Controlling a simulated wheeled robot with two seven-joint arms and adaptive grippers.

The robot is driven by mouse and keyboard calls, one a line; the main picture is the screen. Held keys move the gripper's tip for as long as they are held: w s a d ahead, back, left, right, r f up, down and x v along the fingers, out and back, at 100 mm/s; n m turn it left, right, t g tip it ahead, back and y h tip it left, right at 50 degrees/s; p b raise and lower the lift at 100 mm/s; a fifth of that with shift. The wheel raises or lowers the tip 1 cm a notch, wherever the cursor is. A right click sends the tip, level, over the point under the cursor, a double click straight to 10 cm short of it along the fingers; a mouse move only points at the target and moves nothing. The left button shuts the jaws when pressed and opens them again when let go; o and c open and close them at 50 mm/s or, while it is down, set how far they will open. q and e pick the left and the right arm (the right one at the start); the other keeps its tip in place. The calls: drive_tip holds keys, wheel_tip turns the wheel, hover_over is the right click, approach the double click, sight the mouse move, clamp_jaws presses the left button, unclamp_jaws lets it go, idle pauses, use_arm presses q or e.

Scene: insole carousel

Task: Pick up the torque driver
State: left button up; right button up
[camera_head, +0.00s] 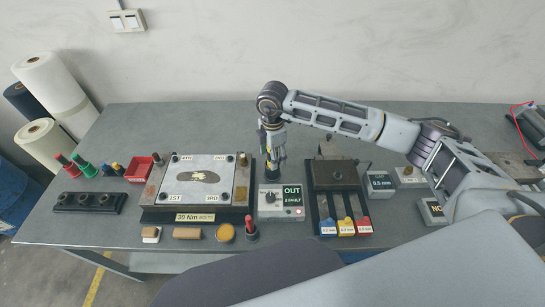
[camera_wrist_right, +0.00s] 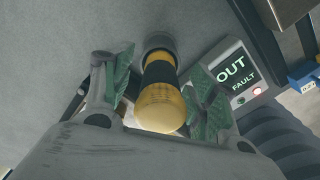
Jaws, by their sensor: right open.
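The torque driver (camera_wrist_right: 160,107), with a rounded yellow end and a black band, stands between the fingers of my right gripper (camera_wrist_right: 158,90) in the right wrist view. The green finger pads are spread, one on each side of the yellow handle. I cannot tell whether either pad touches it. In the head view my right gripper (camera_head: 272,148) points down at the back of the table, behind the OUT/FAULT box, and hides most of the driver. My left gripper does not show.
The grey OUT/FAULT box (camera_head: 280,203) stands just in front of my right gripper. A plate fixture (camera_head: 159,188) lies to its left and a dark block (camera_head: 336,174) with coloured bins to its right. The table behind the fixture is clear.

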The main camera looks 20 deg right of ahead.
drive_tip(key=shift+f, duration=0.15)
idle(0.3)
drive_tip(key=c, duration=1.2)
drive_tip(key=shift+c, duration=0.2)
drive_tip(key=shift+r+b, duration=0.85)
drive_tip(key=shift+r, duration=4.2)
